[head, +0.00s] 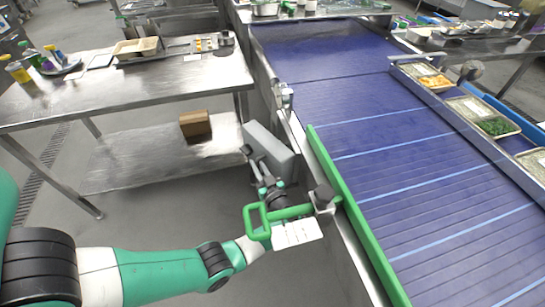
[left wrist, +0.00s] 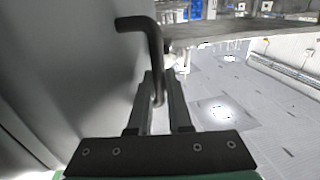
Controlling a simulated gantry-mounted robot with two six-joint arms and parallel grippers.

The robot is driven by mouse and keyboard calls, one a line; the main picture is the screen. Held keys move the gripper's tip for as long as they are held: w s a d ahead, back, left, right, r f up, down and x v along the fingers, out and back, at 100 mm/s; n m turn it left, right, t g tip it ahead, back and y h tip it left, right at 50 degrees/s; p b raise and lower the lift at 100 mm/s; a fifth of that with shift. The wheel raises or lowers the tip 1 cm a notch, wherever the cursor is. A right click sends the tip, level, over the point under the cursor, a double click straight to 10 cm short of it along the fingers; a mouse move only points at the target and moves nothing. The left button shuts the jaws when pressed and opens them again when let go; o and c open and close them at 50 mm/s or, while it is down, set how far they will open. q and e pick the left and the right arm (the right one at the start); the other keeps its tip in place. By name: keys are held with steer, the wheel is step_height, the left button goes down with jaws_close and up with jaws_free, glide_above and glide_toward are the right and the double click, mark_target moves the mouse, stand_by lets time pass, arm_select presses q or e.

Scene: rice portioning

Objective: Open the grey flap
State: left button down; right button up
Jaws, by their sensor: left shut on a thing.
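The grey flap (head: 275,150) is a plain grey panel at the left side of the blue conveyor in the head view. A grey surface, apparently the flap (left wrist: 60,70), fills the left of the left wrist view. A dark bent handle (left wrist: 152,42) stands out beside it. My left gripper (head: 256,167) reaches up to the flap's near left edge. In the left wrist view, my left gripper (left wrist: 160,88) has its fingers closed around the lower part of the handle. The fingertips are small and partly hidden in the head view. My right gripper is not in view.
The blue conveyor (head: 400,165) with a green side rail (head: 350,205) runs to the right of the flap. A steel table (head: 150,85) stands at left, with a brown box (head: 195,124) on its lower shelf. Open floor lies between table and conveyor.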

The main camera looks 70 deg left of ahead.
arm_select(q)
steer(key=shift+s+d+p, duration=0.25)
steer(key=shift+d+p, duration=0.2)
steer(key=shift+d, duration=0.15)
steer(key=shift+s+d+p, duration=0.2)
steer(key=shift+d+p, duration=0.25)
steer(key=shift+d, duration=0.1)
steer(key=c, duration=1.1)
jaws_free()
steer(key=d+p, duration=0.1)
steer(key=d, duration=1)
steer(key=shift+w+d, duration=0.1)
steer(key=shift+d, duration=0.25)
